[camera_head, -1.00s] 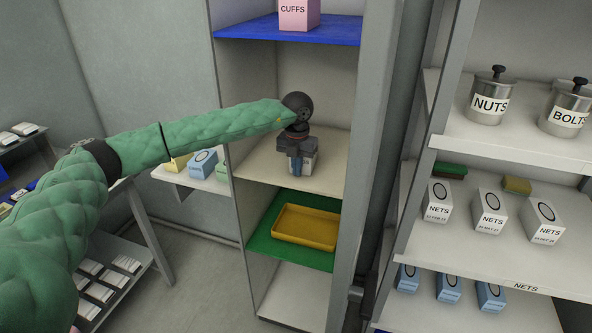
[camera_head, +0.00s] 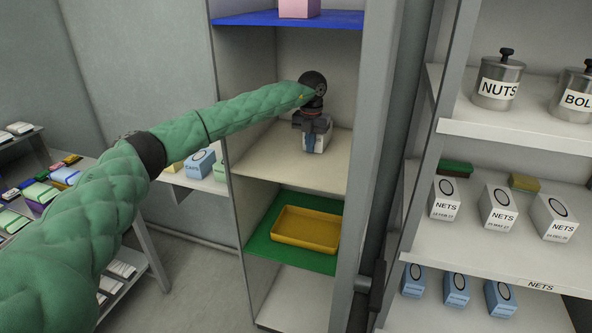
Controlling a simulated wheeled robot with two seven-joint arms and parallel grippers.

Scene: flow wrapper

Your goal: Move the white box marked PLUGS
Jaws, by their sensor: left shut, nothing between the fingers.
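My right gripper is not in view.
Above is a blue shelf (camera_head: 262,19) with a pink box (camera_head: 298,8). Below, a yellow tray (camera_head: 305,230) sits on a green shelf (camera_head: 262,243). The cabinet's right wall (camera_head: 366,150) stands close. A rack at right holds NETS boxes (camera_head: 498,208) and a NUTS canister (camera_head: 498,82).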

